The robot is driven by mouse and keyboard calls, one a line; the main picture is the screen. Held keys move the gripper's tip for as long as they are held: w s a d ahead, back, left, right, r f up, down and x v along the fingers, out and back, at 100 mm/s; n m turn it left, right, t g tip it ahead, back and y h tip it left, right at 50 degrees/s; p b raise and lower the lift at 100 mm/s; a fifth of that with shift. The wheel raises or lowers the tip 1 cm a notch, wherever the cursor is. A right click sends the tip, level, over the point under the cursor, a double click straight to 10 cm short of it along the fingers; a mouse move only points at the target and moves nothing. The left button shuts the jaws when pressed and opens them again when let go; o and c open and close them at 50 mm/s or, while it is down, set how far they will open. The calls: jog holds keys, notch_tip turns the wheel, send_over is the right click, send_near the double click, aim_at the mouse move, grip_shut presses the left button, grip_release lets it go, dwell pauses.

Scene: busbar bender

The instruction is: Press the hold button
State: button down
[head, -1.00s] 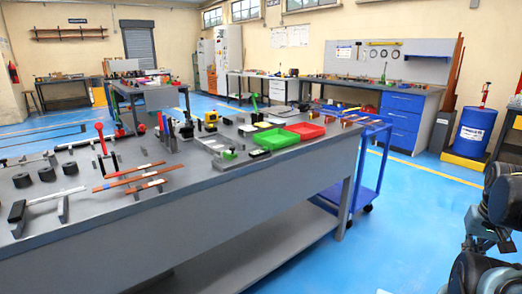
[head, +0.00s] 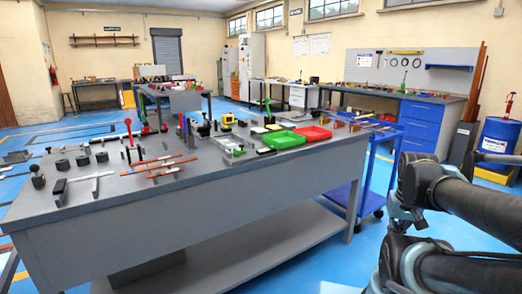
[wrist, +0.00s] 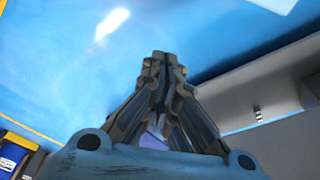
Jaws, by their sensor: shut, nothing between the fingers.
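I cannot make out a hold button in either view. The grey bench (head: 290,178) in the head view carries tools and parts, among them a red-handled lever (head: 128,127) and a yellow-and-black device (head: 228,121), too small to read for any button. My gripper (wrist: 163,66) shows in the wrist view, fingers together and empty, with blue floor beyond. In the head view my arm is at the right edge, and the gripper itself is not visible there.
Green (head: 284,140) and red (head: 312,134) trays sit at the bench's right part. A blue trolley (head: 372,190) stands against its right end. A blue drum (head: 497,140) and blue drawers (head: 421,124) are farther right. Blue floor is open between the bench and the back benches.

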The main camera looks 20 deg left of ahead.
jog(key=w+a+r+n+t+h, duration=0.1)
jog(key=w+a+r+n, duration=0.3)
jog(key=w+r, duration=0.8)
notch_tip(320, 180, up, 15)
jog(key=n+t+y, duration=0.1)
jog(key=n+t, duration=0.4)
jog(key=t, duration=0.1)
send_over(270, 148)
jog(key=shift+w+a+f, duration=0.2)
jog(key=shift+w+a, duration=0.05)
jog(key=shift+f, duration=4.4)
jog(key=shift+f, duration=0.1)
